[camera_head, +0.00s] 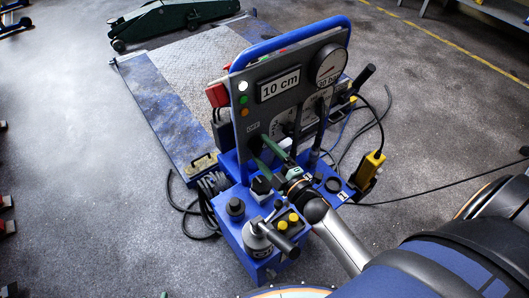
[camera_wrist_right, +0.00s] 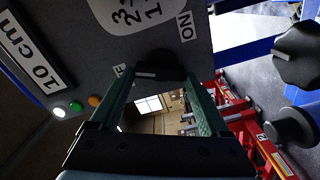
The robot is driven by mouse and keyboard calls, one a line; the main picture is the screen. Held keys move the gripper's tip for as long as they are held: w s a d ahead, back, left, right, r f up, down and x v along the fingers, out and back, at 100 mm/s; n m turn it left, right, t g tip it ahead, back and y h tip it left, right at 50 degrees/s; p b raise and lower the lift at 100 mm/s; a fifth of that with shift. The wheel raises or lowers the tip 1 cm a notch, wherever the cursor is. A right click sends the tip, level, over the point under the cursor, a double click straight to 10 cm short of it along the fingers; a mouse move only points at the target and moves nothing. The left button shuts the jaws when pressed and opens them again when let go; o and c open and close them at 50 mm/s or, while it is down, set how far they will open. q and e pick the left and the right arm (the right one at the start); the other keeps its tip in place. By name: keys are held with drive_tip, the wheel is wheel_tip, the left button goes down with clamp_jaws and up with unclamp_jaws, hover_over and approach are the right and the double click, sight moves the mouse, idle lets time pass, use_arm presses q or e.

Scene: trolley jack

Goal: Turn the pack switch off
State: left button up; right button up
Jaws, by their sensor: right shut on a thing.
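The pack switch (camera_wrist_right: 158,66) is a black rotary knob on the grey panel (camera_wrist_right: 200,40). An "ON" label (camera_wrist_right: 186,27) is on one side of it, and a partly hidden label ending in "F" (camera_wrist_right: 119,71) is on the other. My right gripper (camera_wrist_right: 158,80) has its green fingers on both sides of the knob, shut on it. In the head view my right gripper (camera_head: 265,150) reaches the lower panel, and its fingers hide the knob. I cannot tell clearly which way the knob points. My left gripper is not in view.
The panel has a "10 cm" display (camera_head: 279,84), a pressure gauge (camera_head: 330,65), and white, green and orange lamps; the white lamp (camera_wrist_right: 58,112) looks bright. A blue cart (camera_head: 245,235) carries fittings below. A yellow pendant (camera_head: 368,170) hangs at its right, with cables on the floor.

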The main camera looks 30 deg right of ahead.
drive_tip(key=shift+f+n+b, duration=0.1)
drive_tip(key=shift+n+b, duration=0.45)
drive_tip(key=shift+n, duration=1.75)
drive_tip(key=o, duration=1.2)
drive_tip(key=s, duration=0.4)
drive_tip(key=s+d, duration=0.1)
drive_tip(key=s, duration=0.3)
drive_tip(key=s+b, duration=0.1)
drive_tip(key=s, duration=0.3)
drive_tip(key=shift+s+d, duration=0.2)
drive_tip(key=shift+d, duration=0.1)
